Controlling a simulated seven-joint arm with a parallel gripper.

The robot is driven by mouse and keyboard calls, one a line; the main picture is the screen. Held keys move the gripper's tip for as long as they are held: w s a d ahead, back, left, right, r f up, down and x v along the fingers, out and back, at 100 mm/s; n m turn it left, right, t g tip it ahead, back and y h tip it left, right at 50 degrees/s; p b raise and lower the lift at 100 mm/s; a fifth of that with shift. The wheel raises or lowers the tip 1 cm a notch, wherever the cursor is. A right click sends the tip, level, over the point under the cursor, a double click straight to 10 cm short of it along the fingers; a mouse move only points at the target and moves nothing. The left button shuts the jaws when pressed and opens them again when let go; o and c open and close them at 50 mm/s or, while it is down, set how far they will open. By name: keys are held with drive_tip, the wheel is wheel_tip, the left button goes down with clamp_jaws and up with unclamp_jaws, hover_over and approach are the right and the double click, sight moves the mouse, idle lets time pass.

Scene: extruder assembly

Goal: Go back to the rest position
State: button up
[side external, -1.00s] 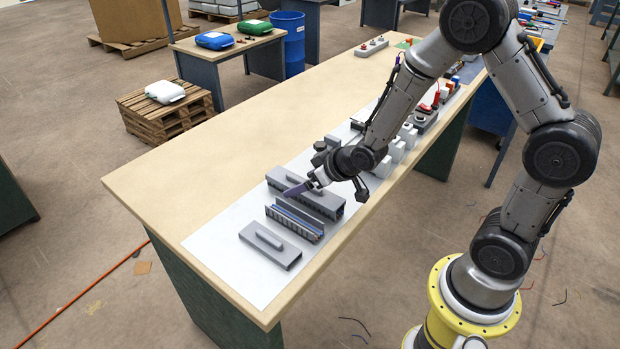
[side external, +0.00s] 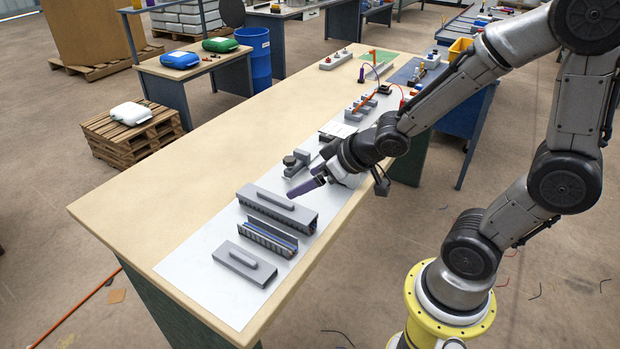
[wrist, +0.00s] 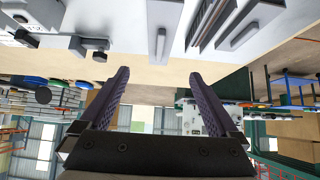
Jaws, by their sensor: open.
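My gripper (side external: 306,192) hangs in the air above the right part of the white mat (side external: 215,300), near the grey parts. In the wrist view its two purple fingers (wrist: 155,95) are spread wide with nothing between them. On the mat lie a grey block with a handle (side external: 275,208), an open channel part with blue inside (side external: 268,240), and a grey cover with a handle (side external: 245,262). The gripper is apart from all of them.
A grey clamp-like fixture (side external: 297,162) and several small parts stand farther along the wooden table (side external: 180,170). The table's left side is bare. A pallet stack (side external: 133,135) and a blue barrel (side external: 254,60) stand beyond it.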

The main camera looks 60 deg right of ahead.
wheel_tip(320, 180, up, 11)
drive_tip(key=s+t+h, duration=0.1)
drive_tip(key=s+t, duration=0.1)
drive_tip(key=s, duration=0.1)
drive_tip(key=s+a+f+g+y, duration=0.1)
drive_tip(key=s+g, duration=0.4)
drive_tip(key=s, duration=0.8)
drive_tip(key=shift+s+a+f, duration=0.25)
drive_tip(key=shift+a+f, duration=0.2)
drive_tip(key=shift+f, duration=0.05)
